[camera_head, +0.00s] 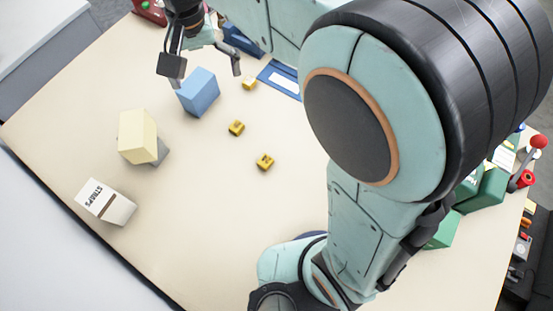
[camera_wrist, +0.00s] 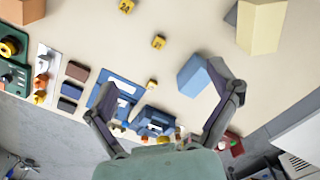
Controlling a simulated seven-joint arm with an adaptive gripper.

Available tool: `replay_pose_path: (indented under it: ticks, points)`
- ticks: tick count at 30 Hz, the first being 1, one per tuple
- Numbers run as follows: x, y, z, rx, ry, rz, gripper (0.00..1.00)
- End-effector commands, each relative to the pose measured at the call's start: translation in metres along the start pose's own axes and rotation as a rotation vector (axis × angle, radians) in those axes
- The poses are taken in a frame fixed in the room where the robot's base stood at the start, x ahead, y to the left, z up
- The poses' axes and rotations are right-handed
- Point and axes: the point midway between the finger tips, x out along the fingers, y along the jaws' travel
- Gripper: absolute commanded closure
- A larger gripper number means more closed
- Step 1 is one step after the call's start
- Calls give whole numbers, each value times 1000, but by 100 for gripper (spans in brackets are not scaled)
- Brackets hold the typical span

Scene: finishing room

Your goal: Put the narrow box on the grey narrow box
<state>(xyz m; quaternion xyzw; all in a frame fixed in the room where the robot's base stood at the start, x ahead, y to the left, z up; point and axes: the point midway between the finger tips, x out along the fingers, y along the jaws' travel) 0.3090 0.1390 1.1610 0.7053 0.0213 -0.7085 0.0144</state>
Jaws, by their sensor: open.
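A cream box (camera_head: 137,133) stands at the left of the table. A grey piece (camera_head: 162,153), likely the grey narrow box, shows at its lower right, mostly hidden; whether the cream box rests on it or stands in front, I cannot tell. In the wrist view the cream box (camera_wrist: 264,26) and grey piece (camera_wrist: 231,14) are at the top right. A blue box (camera_head: 198,92) stands near my gripper; a white STRAPS box (camera_head: 107,203) is at lower left. Which is the narrow box is unclear. My gripper (camera_head: 204,63) is open and empty, one finger beside the blue box (camera_wrist: 193,76).
Several small yellow numbered cubes (camera_head: 265,162) lie mid-table. A blue tray (camera_head: 281,79) and blue items lie at the far edge. Green boxes (camera_head: 484,190) and a red-knobbed lever (camera_head: 538,142) are at the right.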

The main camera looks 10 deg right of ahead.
Motion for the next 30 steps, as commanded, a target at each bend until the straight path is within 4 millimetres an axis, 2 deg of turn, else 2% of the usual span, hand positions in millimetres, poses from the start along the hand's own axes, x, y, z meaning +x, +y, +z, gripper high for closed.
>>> replay_pose_path:
  ticks: [1, 4, 6, 9, 12, 16, 30]
  points:
    - [-4, 32, 26, 5, 3, -7, 11]
    - [3, 76, 82, -13, 1, -20, 11]
    - [14, 94, 117, -25, 1, -31, 11]
    - [30, 108, 156, -39, 1, -44, 11]
    - [43, 113, 178, -50, 2, -53, 11]
    - [49, 114, 188, -56, 0, -57, 11]
    - [49, 114, 188, -56, -1, -57, 11]
